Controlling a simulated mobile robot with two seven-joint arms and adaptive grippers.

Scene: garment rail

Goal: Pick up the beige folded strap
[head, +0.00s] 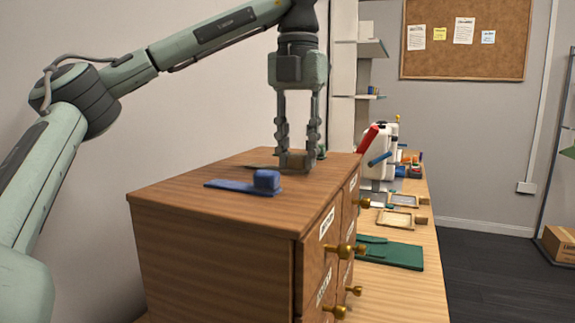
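The beige folded strap (295,159) lies on top of the wooden drawer cabinet (215,235), toward its far end. A darker flat end of it shows to the left. My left gripper (296,166) points straight down, with its fingertips low at the cabinet top. The raised, folded part of the beige strap shows between the fingers. I cannot tell whether the fingers press on it or only stand beside it. The fingers partly hide the strap. My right gripper is not in view.
A blue folded strap (266,180) lies on the cabinet top, nearer than the beige one. A small green item (321,152) is just behind the gripper. Brass knobs (345,251) stick out from the drawers. A green folder-like piece (391,254) lies on the wooden bench (400,299).

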